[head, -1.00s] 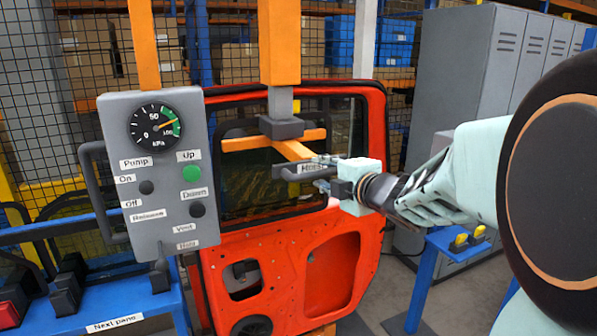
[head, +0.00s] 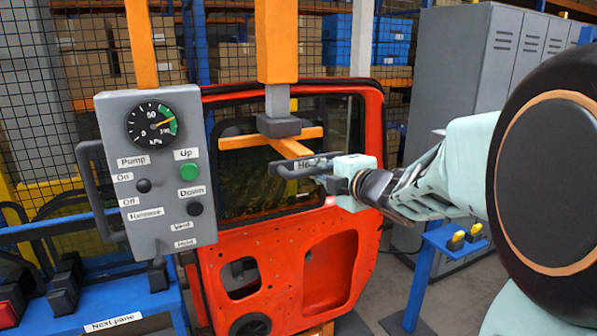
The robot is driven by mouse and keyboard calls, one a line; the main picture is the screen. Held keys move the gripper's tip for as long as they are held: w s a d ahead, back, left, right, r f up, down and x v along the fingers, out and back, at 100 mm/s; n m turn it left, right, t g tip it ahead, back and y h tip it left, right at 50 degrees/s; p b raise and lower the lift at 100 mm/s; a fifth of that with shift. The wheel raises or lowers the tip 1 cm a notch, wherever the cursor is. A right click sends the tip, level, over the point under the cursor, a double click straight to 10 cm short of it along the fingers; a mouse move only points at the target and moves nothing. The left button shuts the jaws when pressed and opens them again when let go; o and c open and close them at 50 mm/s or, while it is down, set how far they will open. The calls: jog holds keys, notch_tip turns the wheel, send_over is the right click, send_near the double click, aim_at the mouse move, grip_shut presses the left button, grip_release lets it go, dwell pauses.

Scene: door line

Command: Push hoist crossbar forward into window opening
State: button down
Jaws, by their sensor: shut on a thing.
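The orange hoist crossbar (head: 240,141) hangs from a dark block (head: 279,126) under the orange hoist column (head: 277,40). The crossbar overlaps the window opening (head: 250,185) of the red door (head: 215,275) in the picture. I cannot tell its exact depth relative to the opening.
A grey control box (head: 155,225) with a gauge (head: 152,125), buttons and a side handle stands left of the door. A blue rack (head: 150,305) marked "Next pane" is lower left. Grey lockers (head: 455,90) and a blue stand (head: 425,280) are right.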

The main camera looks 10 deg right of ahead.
jog(key=x, duration=0.4)
jog(key=r+x, duration=0.1)
jog(key=x, duration=0.2)
jog(key=r+b+x, duration=0.1)
jog(key=x, duration=0.3)
jog(key=shift+w+a+r, duration=0.2)
jog(key=shift+w+a, duration=0.05)
jog(key=shift+w, duration=0.25)
jog(key=shift+r, duration=0.15)
jog(key=c, duration=1.9)
grip_release()
jog(key=shift+w, duration=0.15)
jog(key=v, duration=1.2)
